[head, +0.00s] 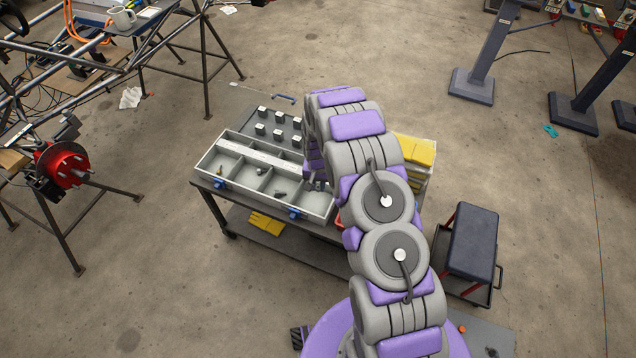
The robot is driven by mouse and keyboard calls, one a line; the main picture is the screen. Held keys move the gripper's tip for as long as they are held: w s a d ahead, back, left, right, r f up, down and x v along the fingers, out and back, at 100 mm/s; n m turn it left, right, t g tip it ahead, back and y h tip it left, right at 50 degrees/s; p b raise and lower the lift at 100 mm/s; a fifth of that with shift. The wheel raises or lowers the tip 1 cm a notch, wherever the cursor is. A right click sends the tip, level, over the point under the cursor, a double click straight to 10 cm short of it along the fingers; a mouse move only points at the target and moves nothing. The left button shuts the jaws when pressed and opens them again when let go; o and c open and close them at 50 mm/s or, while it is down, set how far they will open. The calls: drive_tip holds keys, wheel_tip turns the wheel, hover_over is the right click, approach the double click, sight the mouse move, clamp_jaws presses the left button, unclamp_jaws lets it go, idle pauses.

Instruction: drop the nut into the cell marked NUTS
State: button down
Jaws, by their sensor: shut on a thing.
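A pale grey tray (217,147) divided into cells lies on the workbench left of my arm. A white strip (262,159) runs along it between two rows of cells. Lettering is too small to read, so I cannot tell which cell is marked NUTS. Small dark parts (280,194) lie in a front cell. My gripper (318,184) is low at the tray's right end, small and partly hidden by my arm. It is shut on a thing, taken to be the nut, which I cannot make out. I cannot tell its height above the cells.
Several pale blocks (278,134) stand on a dark panel behind the tray. Yellow bins (416,150) are right of my arm on the bench. A dark-topped stool or cart (473,240) stands at the right. A tube frame with a red hub (63,166) is at the left.

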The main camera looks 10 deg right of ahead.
drive_tip(key=c, duration=0.9)
unclamp_jaws()
drive_tip(key=shift+r, duration=0.1)
wheel_tip(320, 180, up, 17)
drive_tip(key=p, duration=0.3)
drive_tip(key=shift+r, duration=0.1)
drive_tip(key=s+r+n, duration=0.2)
drive_tip(key=s+r, duration=1.4)
drive_tip(key=r, duration=0.2)
drive_tip(key=s+r+n+g, duration=0.1)
drive_tip(key=s+r, duration=0.2)
drive_tip(key=s, duration=1)
drive_tip(key=s+r+n, duration=0.1)
drive_tip(key=s+r, duration=0.2)
drive_tip(key=s, duration=1)
drive_tip(key=shift+s+r+g, duration=0.15)
drive_tip(key=shift+r+g, duration=0.05)
drive_tip(key=shift+g, duration=0.2)
